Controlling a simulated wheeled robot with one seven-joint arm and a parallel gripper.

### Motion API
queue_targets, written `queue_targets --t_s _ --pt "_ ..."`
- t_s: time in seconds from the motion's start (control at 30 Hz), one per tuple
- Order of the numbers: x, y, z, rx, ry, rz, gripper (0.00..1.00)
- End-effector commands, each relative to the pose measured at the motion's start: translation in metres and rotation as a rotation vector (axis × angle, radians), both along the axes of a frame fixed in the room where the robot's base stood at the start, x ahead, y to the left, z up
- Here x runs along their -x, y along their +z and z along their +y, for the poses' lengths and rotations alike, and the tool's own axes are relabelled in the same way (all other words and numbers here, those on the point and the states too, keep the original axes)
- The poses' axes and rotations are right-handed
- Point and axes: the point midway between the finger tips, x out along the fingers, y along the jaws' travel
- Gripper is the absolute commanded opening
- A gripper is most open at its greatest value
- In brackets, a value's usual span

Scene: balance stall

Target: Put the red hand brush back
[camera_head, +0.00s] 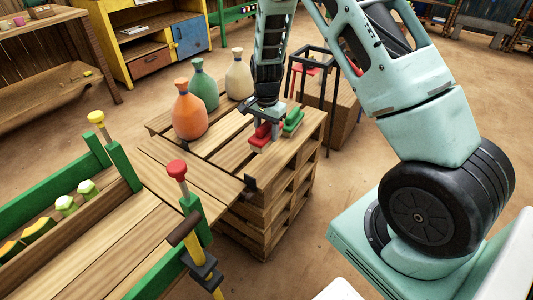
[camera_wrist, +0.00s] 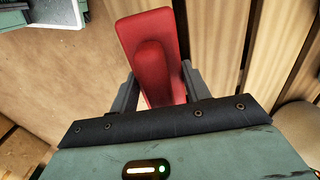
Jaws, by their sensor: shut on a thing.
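The red hand brush (camera_head: 260,136) is at the right part of the pallet stack's slatted top (camera_head: 232,156). My gripper (camera_head: 264,120) points down over it and is shut on it. In the wrist view the red brush (camera_wrist: 152,45) lies between the two fingers of my gripper (camera_wrist: 158,88), with its raised handle towards me. I cannot tell whether the brush touches the slats. A green brush-like block (camera_head: 292,121) lies just right of the red one.
Orange (camera_head: 190,112), green (camera_head: 204,85) and cream (camera_head: 239,76) bottles stand behind on the pallets. A black-framed stand (camera_head: 318,62) is behind right. A green-edged wooden bench (camera_head: 120,235) with red- and yellow-topped posts is at front left.

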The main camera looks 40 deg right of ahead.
Motion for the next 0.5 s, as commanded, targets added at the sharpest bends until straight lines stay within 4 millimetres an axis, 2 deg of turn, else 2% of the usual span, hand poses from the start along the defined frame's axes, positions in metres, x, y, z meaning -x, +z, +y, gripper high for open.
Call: queue_targets --t_s 0.03,0.1,0.33,0.5 --pt "0.001 -0.011 0.000 -0.001 0.000 0.003 0.14" --pt "0.000 -0.021 0.000 0.000 0.000 0.001 0.14" --pt "0.000 -0.039 0.000 0.000 0.002 0.000 0.14" --pt "0.000 -0.063 0.000 0.000 0.003 0.001 0.14"
